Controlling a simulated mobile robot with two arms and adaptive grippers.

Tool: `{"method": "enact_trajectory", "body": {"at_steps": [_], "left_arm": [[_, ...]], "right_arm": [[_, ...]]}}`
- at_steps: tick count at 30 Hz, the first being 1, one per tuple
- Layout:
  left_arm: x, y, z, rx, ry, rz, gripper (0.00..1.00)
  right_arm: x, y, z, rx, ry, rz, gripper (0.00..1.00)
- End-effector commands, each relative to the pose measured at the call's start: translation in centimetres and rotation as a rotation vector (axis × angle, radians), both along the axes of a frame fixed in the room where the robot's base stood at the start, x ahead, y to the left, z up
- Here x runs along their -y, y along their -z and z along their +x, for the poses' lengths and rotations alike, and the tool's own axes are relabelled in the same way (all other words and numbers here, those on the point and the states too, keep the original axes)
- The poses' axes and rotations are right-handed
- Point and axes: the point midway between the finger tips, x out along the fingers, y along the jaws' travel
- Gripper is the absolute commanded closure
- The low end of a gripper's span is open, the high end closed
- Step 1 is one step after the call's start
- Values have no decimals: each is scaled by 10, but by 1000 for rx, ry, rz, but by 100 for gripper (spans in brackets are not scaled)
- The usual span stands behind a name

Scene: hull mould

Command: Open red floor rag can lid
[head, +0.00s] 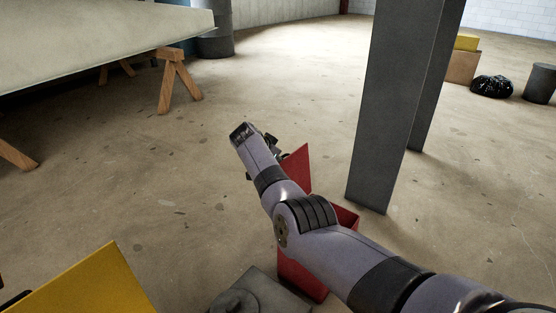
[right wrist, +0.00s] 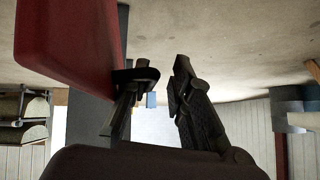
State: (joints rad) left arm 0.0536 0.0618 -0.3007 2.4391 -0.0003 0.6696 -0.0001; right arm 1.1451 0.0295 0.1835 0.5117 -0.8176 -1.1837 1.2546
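The red floor rag can (head: 302,280) stands on the floor at the lower middle of the head view, largely hidden behind my right arm. A red panel, apparently its lid (head: 298,165), stands up steeply above the can's far side. It also shows as a large red panel at the upper left of the right wrist view (right wrist: 70,40). One fingertip is close to the panel's edge; contact is unclear. My left gripper is out of view.
A grey steel column (head: 390,110) rises right of the can. A yellow panel (head: 90,285) and a grey block (head: 262,295) are at the near left. The pale hull mould (head: 100,40) rests on wooden trestles (head: 175,80) at upper left. Open floor lies between.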

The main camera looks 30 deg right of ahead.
Motion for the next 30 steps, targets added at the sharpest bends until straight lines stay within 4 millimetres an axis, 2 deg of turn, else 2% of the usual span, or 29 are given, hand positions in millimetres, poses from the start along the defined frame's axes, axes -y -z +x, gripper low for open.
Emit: {"method": "enact_trajectory", "body": {"at_steps": [7,14,30], "left_arm": [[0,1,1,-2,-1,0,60],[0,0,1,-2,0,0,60],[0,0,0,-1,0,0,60]], "right_arm": [[-1,3,-1,-6,-3,1,84],[-12,-7,-6,-5,-4,2,84],[-67,-74,-38,2,-3,0,84]]}}
